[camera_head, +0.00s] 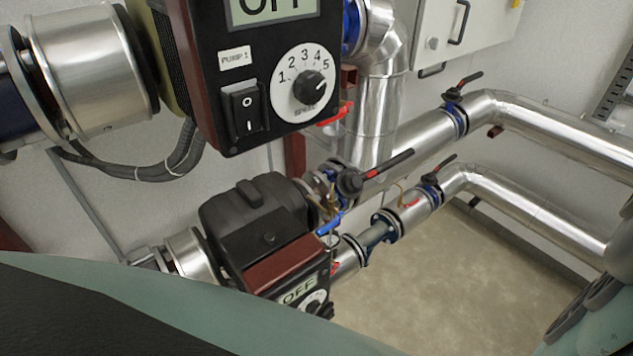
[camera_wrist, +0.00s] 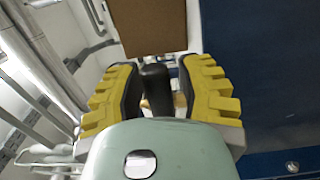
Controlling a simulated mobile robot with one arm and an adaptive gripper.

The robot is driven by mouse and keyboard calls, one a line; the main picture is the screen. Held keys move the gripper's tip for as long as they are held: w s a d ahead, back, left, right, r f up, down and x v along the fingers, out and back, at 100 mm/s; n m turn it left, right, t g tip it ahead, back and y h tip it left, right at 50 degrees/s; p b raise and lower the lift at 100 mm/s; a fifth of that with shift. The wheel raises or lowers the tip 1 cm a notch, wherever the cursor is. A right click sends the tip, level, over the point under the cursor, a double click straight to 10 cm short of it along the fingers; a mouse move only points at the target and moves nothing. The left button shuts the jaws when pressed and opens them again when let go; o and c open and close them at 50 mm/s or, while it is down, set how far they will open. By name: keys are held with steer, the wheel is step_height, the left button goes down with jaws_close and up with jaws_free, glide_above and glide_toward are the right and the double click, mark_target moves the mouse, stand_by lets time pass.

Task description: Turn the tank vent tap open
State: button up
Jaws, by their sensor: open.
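In the wrist view my gripper (camera_wrist: 160,68) is open, its two yellow ribbed fingers standing apart. A black rounded handle (camera_wrist: 156,86) stands between the fingers, with a small brass-coloured part (camera_wrist: 180,100) beside it. It may be the tank vent tap, but no label shows and its lower end is hidden by my gripper body. I cannot tell whether either finger touches it. In the head view my gripper is not clearly seen, and no tap there is marked as the tank vent.
A brown block (camera_wrist: 150,22) and a large dark blue surface (camera_wrist: 260,70) lie close to my gripper. The head view shows a pump panel (camera_head: 262,75) reading OFF, a second pump (camera_head: 258,222), silver pipes (camera_head: 540,125), and lever valves (camera_head: 453,95). Floor (camera_head: 440,280) is clear.

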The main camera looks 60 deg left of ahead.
steer(key=shift+d, duration=0.1)
jaws_close()
stand_by(0.3)
steer(key=shift+r, duration=0.1)
